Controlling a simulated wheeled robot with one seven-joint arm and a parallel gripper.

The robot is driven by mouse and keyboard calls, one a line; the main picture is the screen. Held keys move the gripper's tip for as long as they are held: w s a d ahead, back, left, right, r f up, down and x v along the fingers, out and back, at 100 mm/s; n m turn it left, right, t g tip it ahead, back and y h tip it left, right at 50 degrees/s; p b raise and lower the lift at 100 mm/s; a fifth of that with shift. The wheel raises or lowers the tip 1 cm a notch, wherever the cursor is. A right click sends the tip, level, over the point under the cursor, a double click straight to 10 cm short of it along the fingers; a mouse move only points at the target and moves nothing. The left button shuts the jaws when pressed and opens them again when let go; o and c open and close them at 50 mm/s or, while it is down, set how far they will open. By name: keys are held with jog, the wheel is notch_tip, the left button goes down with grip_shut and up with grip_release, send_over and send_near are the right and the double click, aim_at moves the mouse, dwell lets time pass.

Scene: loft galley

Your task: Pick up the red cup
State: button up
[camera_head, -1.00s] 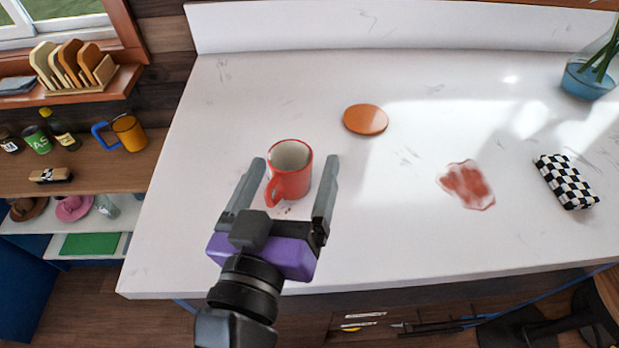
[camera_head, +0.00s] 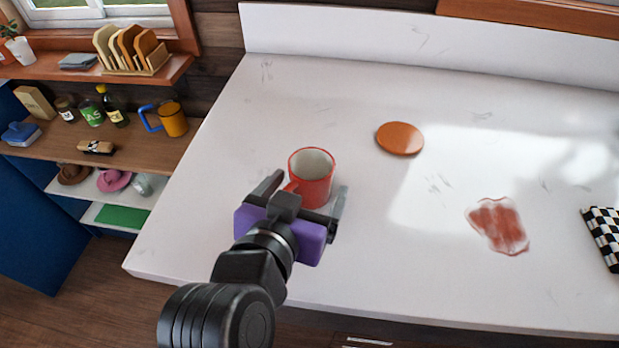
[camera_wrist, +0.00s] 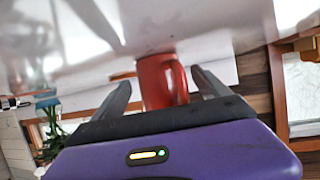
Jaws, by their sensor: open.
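The red cup (camera_head: 314,180) stands upright on the white countertop (camera_head: 240,235), its pale inside showing from above. My gripper (camera_head: 310,190) is open, with its fingers on either side of the cup's near part. The cup's handle points toward my gripper and is partly hidden behind it. In the wrist view the red cup (camera_wrist: 162,82) shows between the two grey fingers (camera_wrist: 160,85), its lower part hidden by my gripper's body. I cannot tell whether either finger touches it.
An orange disc (camera_head: 400,138) lies behind and right of the cup. A red stain (camera_head: 498,226) and a checkered black-and-white item (camera_head: 603,236) are farther right. Shelves at left hold an orange mug (camera_head: 173,119) and several small items. The counter around the cup is clear.

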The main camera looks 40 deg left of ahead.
jog(key=shift+x, duration=1.05)
jog(key=shift+r, duration=0.1)
jog(key=c, duration=1.7)
jog(key=shift+o, duration=0.2)
